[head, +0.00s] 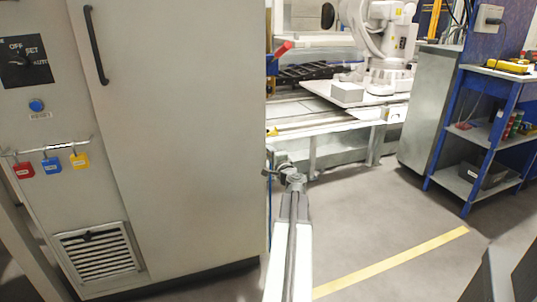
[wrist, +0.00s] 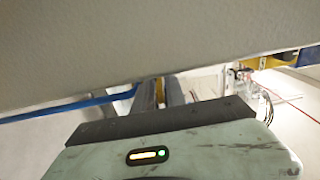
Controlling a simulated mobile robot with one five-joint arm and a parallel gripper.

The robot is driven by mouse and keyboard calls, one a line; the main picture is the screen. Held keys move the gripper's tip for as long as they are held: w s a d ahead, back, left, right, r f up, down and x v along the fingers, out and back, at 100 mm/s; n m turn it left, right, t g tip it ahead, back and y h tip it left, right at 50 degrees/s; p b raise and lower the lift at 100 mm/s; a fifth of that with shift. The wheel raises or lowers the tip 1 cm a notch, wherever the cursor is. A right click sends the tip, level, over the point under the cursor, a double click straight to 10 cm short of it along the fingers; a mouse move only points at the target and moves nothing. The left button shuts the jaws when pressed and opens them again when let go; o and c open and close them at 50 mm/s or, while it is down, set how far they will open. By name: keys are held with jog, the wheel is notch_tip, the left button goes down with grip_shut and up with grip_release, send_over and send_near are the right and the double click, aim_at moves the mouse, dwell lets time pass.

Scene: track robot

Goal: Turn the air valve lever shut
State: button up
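A red lever-like handle (head: 281,49) sticks out from behind the cabinet's right edge in the head view. It slants up to the right, and its mount is mostly hidden by the cabinet. I cannot tell for sure that it is the air valve lever. My gripper (head: 280,172) is below it, well apart, just right of the cabinet edge. In the wrist view my gripper's two fingers (wrist: 159,91) stand slightly apart, with a narrow gap between them and nothing clearly held. No lever can be made out in the wrist view.
A grey cabinet (head: 180,140) fills the left, with a dial, a blue button and several coloured padlocks. A white robot arm (head: 385,45) stands on a bench behind. A blue shelf (head: 490,130) stands at right. The floor (head: 385,215) between is clear, with a yellow stripe.

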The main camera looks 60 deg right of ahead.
grip_shut()
dwell(1.2)
